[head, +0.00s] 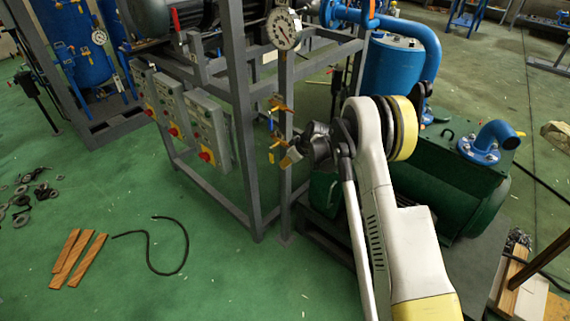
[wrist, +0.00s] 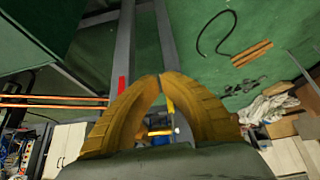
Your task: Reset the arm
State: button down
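My arm reaches up from the lower right in the head view. My gripper (head: 290,158) is beside the grey frame post, close to small brass valves (head: 281,105) there. In the wrist view its two yellow fingers (wrist: 160,77) curve together and their tips meet or nearly meet. Nothing shows clamped between the tips. Through the gap between the fingers I see a small brass fitting (wrist: 161,132) and a yellow handle (wrist: 170,105). I cannot tell whether the fingers touch the post or the valves.
A grey frame (head: 242,120) carries a pressure gauge (head: 284,29) and control boxes with red knobs (head: 207,130). A green pump tank (head: 455,180) and blue pipes (head: 425,50) stand to the right. Wooden strips (head: 78,258) and a black hose (head: 183,240) lie on the open green floor.

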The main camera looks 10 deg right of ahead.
jog(key=s+d+p, duration=0.3)
jog(key=s+d, duration=0.3)
jog(key=s, duration=0.2)
jog(key=s+a+r+m+h, duration=0.15)
jog(key=s+r, duration=0.45)
jog(key=r, duration=0.7)
jog(key=s+a+r+m, duration=0.2)
jog(key=s+r, duration=0.3)
jog(key=r, duration=0.7)
jog(key=s+r+m+t+h, duration=0.1)
jog(key=s+r+m, duration=0.1)
jog(key=s, duration=1)
jog(key=s+r+m+h, duration=0.1)
jog(key=s+r, duration=0.3)
jog(key=s, duration=0.9)
jog(key=shift+s+a+r+m+t, duration=0.25)
jog(key=shift+s+m+t, duration=0.05)
jog(key=shift+m+t, duration=0.1)
